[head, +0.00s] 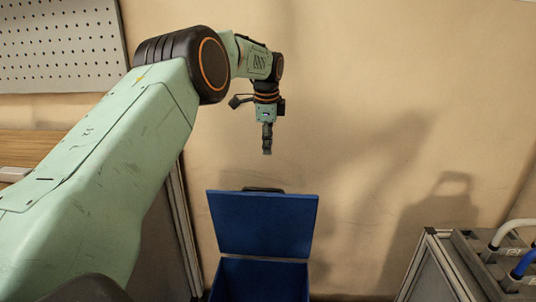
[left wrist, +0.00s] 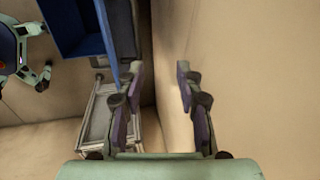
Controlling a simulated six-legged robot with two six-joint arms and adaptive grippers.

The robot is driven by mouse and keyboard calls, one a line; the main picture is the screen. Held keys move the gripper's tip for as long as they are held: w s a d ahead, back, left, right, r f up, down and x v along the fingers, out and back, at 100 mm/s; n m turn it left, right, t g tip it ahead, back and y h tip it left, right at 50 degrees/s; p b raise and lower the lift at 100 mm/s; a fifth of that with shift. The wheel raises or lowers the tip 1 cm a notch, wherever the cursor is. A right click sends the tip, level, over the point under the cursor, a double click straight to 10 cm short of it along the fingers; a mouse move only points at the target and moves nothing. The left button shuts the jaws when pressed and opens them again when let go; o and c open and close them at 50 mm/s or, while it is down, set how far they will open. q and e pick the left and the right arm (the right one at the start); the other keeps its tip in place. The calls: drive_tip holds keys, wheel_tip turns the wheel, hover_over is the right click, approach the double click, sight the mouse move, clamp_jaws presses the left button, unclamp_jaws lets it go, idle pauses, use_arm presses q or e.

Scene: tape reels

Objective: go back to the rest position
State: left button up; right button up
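My left gripper (head: 267,142) hangs pointing down at the end of the green left arm, in front of the beige wall and above an open blue box (head: 261,279). In the left wrist view its two fingers (left wrist: 160,86) stand apart with nothing between them, so it is open and empty. My right gripper is in neither view. No tape reel can be made out in these views.
The blue box has its lid (head: 262,224) raised; it also shows in the left wrist view (left wrist: 75,30). A grey-framed cart (head: 455,265) with white and blue handles stands at the right. A pegboard (head: 60,45) hangs at the upper left.

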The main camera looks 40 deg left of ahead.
use_arm(q)
drive_tip(key=shift+s+r, duration=0.1)
drive_tip(key=shift+r, duration=0.4)
drive_tip(key=shift+d, duration=0.1)
